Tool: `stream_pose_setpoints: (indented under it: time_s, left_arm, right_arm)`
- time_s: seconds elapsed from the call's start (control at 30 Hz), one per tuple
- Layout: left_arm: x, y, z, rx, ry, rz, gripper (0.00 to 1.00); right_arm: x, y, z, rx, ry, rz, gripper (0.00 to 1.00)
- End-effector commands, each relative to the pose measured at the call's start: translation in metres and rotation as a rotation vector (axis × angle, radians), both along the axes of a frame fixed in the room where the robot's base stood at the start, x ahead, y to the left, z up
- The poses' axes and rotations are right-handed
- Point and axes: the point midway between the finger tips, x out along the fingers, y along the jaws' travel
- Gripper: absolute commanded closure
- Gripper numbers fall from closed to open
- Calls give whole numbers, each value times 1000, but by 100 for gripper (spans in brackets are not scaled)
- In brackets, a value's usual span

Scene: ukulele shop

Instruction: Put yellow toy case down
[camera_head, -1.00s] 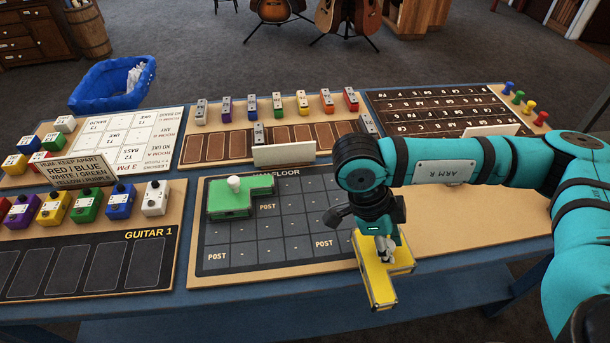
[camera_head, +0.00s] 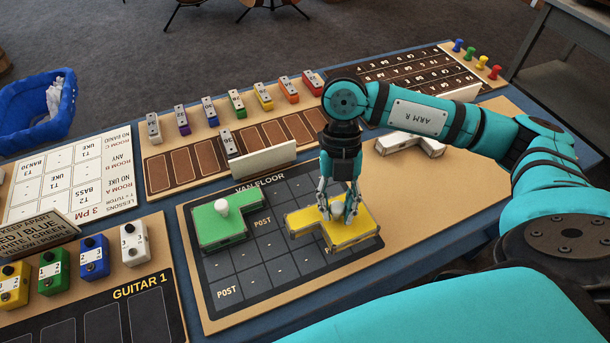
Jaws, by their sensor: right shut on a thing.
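The yellow toy case (camera_head: 309,221) is a flat stepped block with a pale knob on top. It is at the right part of the dark van floor grid (camera_head: 240,282), low over it or resting on it; I cannot tell which. My right gripper (camera_head: 339,212) comes down from above and is shut on its knob, with the fingers hiding part of it. A green toy case (camera_head: 223,228) with a white knob sits at the grid's upper left, a small gap away from the yellow one. My left gripper is not in view.
A white stepped case (camera_head: 411,144) lies on the tan board beyond my right arm. A white upright card (camera_head: 265,159) stands behind the grid. Coloured pedals (camera_head: 95,257) stand at the left. The grid's front squares are free.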

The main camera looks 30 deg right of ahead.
Motion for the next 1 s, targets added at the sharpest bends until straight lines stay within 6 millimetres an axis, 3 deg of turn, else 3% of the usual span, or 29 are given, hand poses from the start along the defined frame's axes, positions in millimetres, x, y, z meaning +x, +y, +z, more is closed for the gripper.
stream_pose_setpoints:
  time_s: [0.2,0.43,0.7,1.0]
  left_arm:
    - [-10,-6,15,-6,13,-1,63]
    - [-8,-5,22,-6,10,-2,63]
    - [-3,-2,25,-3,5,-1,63]
    - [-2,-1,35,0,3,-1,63]
  right_arm:
    - [62,-3,-2,2,0,-2,100]
    - [110,-7,-8,2,-1,2,100]
    - [128,-9,-11,0,-1,4,100]
    - [128,-9,-47,1,0,4,100]
